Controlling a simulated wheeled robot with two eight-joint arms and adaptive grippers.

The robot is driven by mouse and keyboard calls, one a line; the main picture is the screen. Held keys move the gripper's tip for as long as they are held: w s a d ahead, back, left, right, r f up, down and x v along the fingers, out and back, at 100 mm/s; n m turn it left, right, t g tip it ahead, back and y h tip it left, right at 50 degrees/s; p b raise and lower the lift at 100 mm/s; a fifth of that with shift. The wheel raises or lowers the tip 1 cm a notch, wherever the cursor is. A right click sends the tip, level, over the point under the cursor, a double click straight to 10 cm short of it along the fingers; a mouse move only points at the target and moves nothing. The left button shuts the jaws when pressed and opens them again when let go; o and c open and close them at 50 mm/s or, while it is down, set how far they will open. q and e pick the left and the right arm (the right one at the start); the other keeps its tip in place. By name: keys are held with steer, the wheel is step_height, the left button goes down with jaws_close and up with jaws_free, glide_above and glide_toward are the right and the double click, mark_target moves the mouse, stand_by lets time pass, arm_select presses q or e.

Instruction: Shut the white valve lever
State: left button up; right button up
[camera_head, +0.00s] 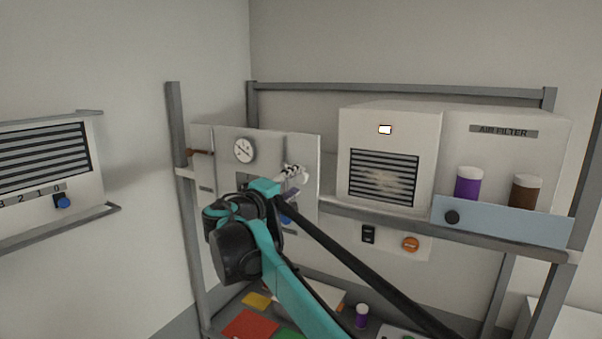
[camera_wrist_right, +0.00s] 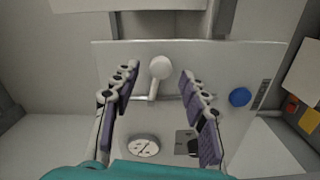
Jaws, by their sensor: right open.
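The white valve lever (camera_wrist_right: 154,82) shows in the right wrist view, a bent white arm with a round knob, on a pale grey panel (camera_wrist_right: 105,60). My right gripper (camera_wrist_right: 159,72) is open, with one purple-padded finger on each side of the lever. The knob lies between the fingertips, and I see a gap on both sides. In the head view my right gripper (camera_head: 292,178) is in front of the panel's right part, and my own arm hides some of the panel. The lever is hard to tell from the fingers there. My left gripper is not in view.
The panel also bears a round gauge (camera_head: 244,150), a blue knob (camera_wrist_right: 239,97) and a brown handle (camera_head: 200,152) at its left. To the right stands an air filter box (camera_head: 450,130), with a purple jar (camera_head: 468,184) and a brown jar (camera_head: 526,192) on the shelf.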

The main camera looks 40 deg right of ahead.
mark_target(300, 178)
steer(key=x, duration=0.4)
steer(key=shift+p, duration=0.4)
jaws_close()
steer(key=shift+s+r+n+p, duration=0.1)
steer(key=shift+r+n+p, duration=0.3)
steer(key=shift+r+n, duration=0.75)
steer(key=shift+f+n, duration=0.25)
steer(key=shift+f, duration=0.05)
jaws_free()
